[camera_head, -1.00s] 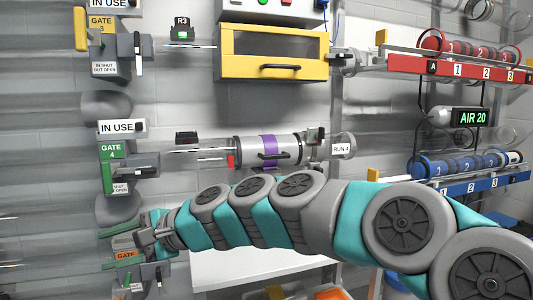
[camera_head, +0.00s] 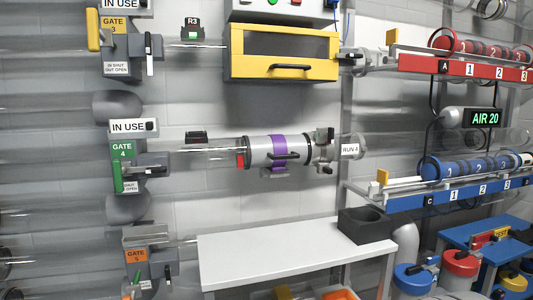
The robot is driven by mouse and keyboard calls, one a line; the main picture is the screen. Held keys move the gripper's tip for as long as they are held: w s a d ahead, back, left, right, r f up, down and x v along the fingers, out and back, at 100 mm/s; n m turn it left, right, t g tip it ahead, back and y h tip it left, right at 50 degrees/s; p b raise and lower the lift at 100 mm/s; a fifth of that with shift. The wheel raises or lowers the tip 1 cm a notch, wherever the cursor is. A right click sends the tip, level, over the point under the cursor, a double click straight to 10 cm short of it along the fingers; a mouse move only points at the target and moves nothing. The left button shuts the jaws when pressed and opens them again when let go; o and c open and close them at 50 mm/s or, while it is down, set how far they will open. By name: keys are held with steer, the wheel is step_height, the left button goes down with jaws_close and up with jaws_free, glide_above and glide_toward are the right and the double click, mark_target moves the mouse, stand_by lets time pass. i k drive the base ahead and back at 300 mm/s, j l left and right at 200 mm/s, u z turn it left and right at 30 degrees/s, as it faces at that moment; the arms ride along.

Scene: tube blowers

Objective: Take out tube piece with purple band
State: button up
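The tube piece with the purple band (camera_head: 279,141) is a grey cylinder lying level in the run 4 line, in the middle of the view. It has a dark handle on its front and a small red part at its left end. A clear tube (camera_head: 205,152) meets its left end, and a grey fitting with a dark clamp (camera_head: 324,149) sits at its right end. The RUN 4 label (camera_head: 350,149) is right of that fitting. Gate 4 (camera_head: 124,165), green, is further left under an IN USE sign (camera_head: 127,127). My gripper and arm are out of view.
A white table (camera_head: 290,245) stands below the tube piece, with a dark open box (camera_head: 366,225) at its right end. A yellow-framed box (camera_head: 282,53) hangs above. Red (camera_head: 460,66) and blue (camera_head: 465,192) racks of tubes are at right, near an AIR 20 display (camera_head: 485,118).

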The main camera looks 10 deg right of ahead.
mark_target(273, 152)
steer(key=i+j+z, duration=0.15)
steer(key=j+z, duration=0.8)
steer(key=j, duration=0.15)
steer(key=j+z, duration=0.45)
steer(key=j, duration=0.2)
